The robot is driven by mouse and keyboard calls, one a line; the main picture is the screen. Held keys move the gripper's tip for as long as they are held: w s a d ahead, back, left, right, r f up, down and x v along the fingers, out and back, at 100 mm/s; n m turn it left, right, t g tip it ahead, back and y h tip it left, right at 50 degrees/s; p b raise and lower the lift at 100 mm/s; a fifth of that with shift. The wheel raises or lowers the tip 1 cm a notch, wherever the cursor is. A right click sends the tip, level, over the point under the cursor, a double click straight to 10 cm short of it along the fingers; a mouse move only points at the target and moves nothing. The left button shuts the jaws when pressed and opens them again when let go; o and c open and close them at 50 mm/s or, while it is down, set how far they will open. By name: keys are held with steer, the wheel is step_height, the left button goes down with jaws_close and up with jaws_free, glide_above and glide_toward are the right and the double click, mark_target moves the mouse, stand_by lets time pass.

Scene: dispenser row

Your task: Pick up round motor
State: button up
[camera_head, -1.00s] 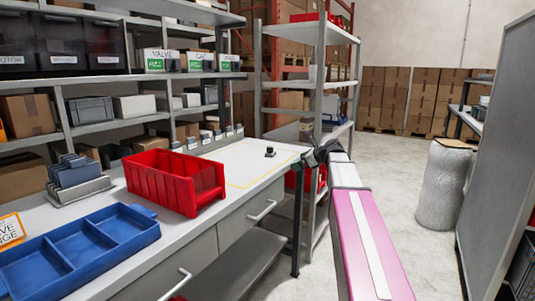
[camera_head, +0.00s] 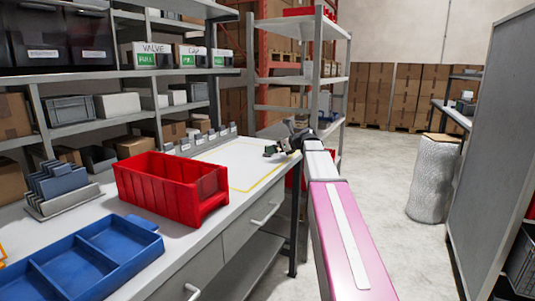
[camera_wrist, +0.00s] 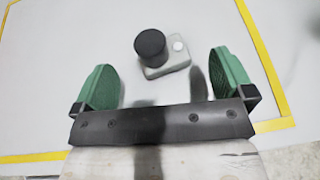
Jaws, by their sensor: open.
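The round motor (camera_wrist: 151,45) shows in the wrist view as a black cylinder on a grey, rounded base with a small light knob at its right. It stands on the white tabletop inside a yellow taped outline. My gripper (camera_wrist: 165,75) is open, its two green fingers on either side of and a little nearer than the motor, with nothing between them. In the head view my gripper (camera_head: 275,149) is over the far end of the table. There the motor is hidden or cannot be told apart from the gripper.
A red bin (camera_head: 165,185) and a blue divided tray (camera_head: 90,255) stand on the table nearer to me. A grey rack (camera_head: 65,190) is left of the bin. Shelves with labelled boxes (camera_head: 150,55) line the back. The taped area around the motor is otherwise clear.

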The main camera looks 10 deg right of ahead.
steer(key=shift+x, duration=3)
steer(key=c, duration=1.1)
